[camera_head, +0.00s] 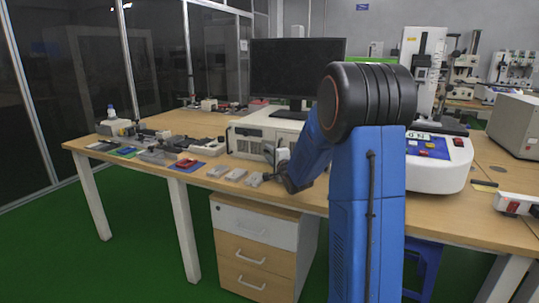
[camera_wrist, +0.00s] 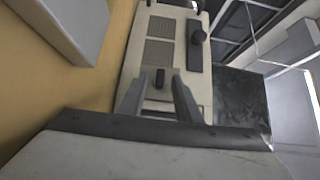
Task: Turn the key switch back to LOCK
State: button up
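A beige equipment case (camera_head: 262,130) stands on the wooden desk, left of centre in the head view. The wrist view shows its front panel (camera_wrist: 135,62) with vent grilles. A small dark upright key or knob (camera_wrist: 160,78), likely the key switch, sits low on that panel. My gripper (camera_wrist: 160,80) is open, its two grey fingers on either side of this piece, with gaps showing; I cannot tell how deep the tips reach. LOCK markings are not readable. In the head view my gripper (camera_head: 268,150) is at the case front, partly hidden by my blue arm.
A pale box (camera_wrist: 75,22) is at the wrist view's upper left. A monitor (camera_head: 297,70) stands behind the case. Small parts (camera_head: 236,174) lie on the desk (camera_head: 220,158). A white instrument (camera_head: 435,175) stands right.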

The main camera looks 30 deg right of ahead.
jog(key=shift+w, duration=0.1)
jog(key=shift+c, duration=0.5)
grip_shut()
jog(key=shift+r+n+g, duration=0.1)
jog(key=shift+n+g, duration=0.2)
jog(key=shift+r+n+g, duration=0.3)
jog(key=shift+n+g, duration=0.6)
jog(key=shift+g, duration=0.1)
jog(key=g, duration=0.1)
jog(key=n, duration=0.1)
jog(key=n+g, duration=0.1)
jog(key=shift+w+a+r+g+h, duration=0.2)
jog(key=shift+r+g+h, duration=0.1)
jog(key=shift+h, duration=0.1)
jog(key=g, duration=0.1)
jog(key=n+g+h, duration=0.1)
jog(key=n+g, duration=0.1)
jog(key=shift+w+a+r+g+h, duration=0.2)
jog(key=shift+w+g+h, duration=0.1)
jog(key=shift+h, duration=0.1)
jog(key=shift+w+a+n+g+h, duration=0.1)
jog(key=shift+w+n+g+h, duration=0.05)
jog(key=shift+n+g+h, duration=0.6)
jog(key=shift+w+a+n+g+h, duration=0.15)
jog(key=shift+n+g+h, duration=0.3)
jog(key=shift+g, duration=0.5)
